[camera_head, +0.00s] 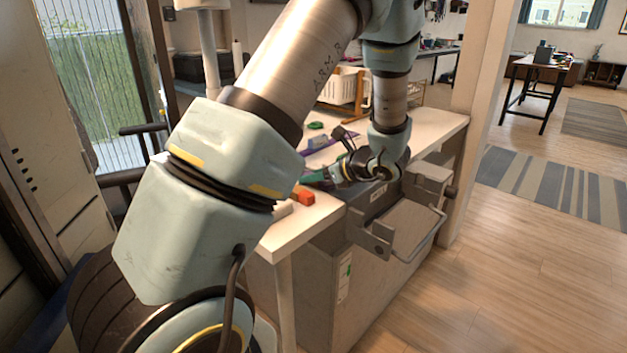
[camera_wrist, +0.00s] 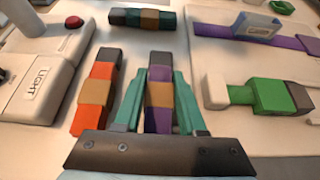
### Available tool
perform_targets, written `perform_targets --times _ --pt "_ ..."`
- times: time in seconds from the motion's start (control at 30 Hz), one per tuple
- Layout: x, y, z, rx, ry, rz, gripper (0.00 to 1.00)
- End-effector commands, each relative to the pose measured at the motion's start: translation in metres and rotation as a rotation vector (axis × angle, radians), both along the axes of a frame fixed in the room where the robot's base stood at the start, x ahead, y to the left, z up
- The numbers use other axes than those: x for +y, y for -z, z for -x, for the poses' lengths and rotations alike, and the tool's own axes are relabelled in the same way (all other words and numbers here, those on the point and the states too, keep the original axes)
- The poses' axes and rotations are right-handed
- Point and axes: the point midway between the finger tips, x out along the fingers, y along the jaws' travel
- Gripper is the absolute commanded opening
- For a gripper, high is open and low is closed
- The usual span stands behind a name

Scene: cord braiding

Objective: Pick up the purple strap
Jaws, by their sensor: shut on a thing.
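A short purple strap (camera_wrist: 160,119) with a tan band and a dark grey end stands out in the middle of the wrist view. My gripper (camera_wrist: 160,82) has its two teal fingers on either side of it, shut on it. In the head view my gripper (camera_head: 317,179) is low over the white tabletop, partly hidden by my arm, and the held strap cannot be made out there. A longer purple strap (camera_wrist: 207,30) lies across a white board on the right, under a blue-grey clip.
An orange strap (camera_wrist: 105,71) with a tan band lies close to the left of my fingers. A dark teal strap (camera_wrist: 128,18) lies beyond. A green strap (camera_wrist: 268,96) lies on the right board. A box labelled LIGHT (camera_wrist: 38,85) with a red button stands left.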

Motion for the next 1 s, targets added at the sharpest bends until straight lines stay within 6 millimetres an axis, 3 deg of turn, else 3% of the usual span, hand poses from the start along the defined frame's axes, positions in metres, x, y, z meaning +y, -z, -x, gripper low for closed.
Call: perform_targets --times 0.2,0.63,1.0 --pt "0.000 0.000 0.000 0.000 0.000 0.000 0.00" --pt "0.000 -0.005 0.000 -0.002 0.000 0.000 0.00" --pt "0.000 -0.072 0.000 -0.003 0.001 0.004 0.00"
